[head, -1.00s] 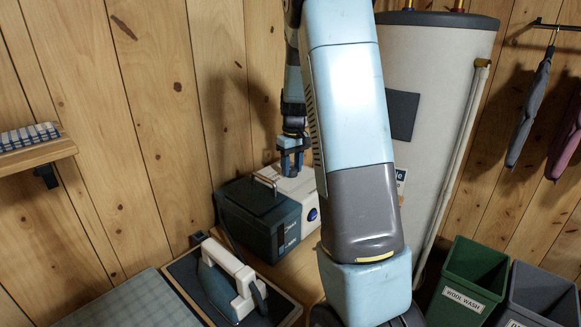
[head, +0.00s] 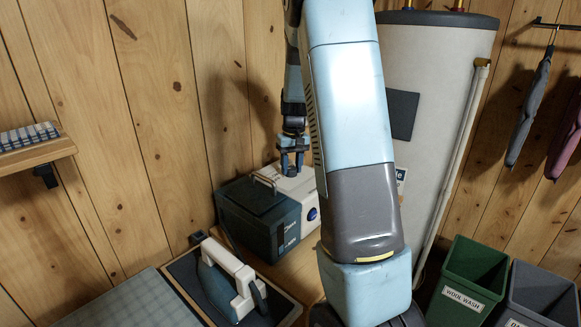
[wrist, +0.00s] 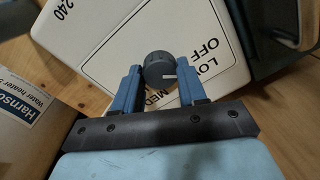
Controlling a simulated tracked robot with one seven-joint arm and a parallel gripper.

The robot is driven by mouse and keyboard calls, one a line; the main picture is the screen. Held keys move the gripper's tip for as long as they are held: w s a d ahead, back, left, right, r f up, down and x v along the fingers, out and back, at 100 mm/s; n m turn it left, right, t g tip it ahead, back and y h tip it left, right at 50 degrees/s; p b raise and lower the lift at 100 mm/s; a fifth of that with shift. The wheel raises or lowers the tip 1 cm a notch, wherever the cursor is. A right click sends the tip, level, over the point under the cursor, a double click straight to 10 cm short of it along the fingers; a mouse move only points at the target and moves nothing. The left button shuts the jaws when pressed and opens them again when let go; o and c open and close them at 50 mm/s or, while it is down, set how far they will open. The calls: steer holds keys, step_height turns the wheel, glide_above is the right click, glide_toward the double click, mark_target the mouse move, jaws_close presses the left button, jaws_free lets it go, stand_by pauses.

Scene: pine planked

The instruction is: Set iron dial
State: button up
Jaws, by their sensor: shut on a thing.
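The dial (wrist: 160,70) is a dark round knob with a white pointer line, on a white panel (wrist: 105,45) printed OFF, LO… and MED. In the wrist view the pointer line points right, toward the partly covered LO… print. My gripper (wrist: 160,76) is shut on the dial, one blue finger on each side. In the head view my gripper (head: 292,158) points down over the white part of the iron's base unit (head: 262,222); the dial cannot be made out there. The iron (head: 232,280) stands on a dark pad in front of the unit.
A water heater (head: 430,120) stands behind my arm. A green bin (head: 468,285) and a grey bin (head: 535,300) are at the lower right. A cardboard box (wrist: 30,125) is left in the wrist view. A wall shelf (head: 40,150) is at left.

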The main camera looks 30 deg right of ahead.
steer(key=m, duration=0.3)
steer(key=shift+m, duration=0.3)
steer(key=m, duration=0.3)
steer(key=shift+m, duration=0.4)
steer(key=m, duration=0.4)
steer(key=shift+s+t, duration=0.1)
steer(key=shift+t, duration=0.2)
steer(key=shift+m, duration=1.6)
steer(key=shift+h, duration=0.3)
steer(key=o, duration=1.1)
steer(key=shift+c, duration=0.2)
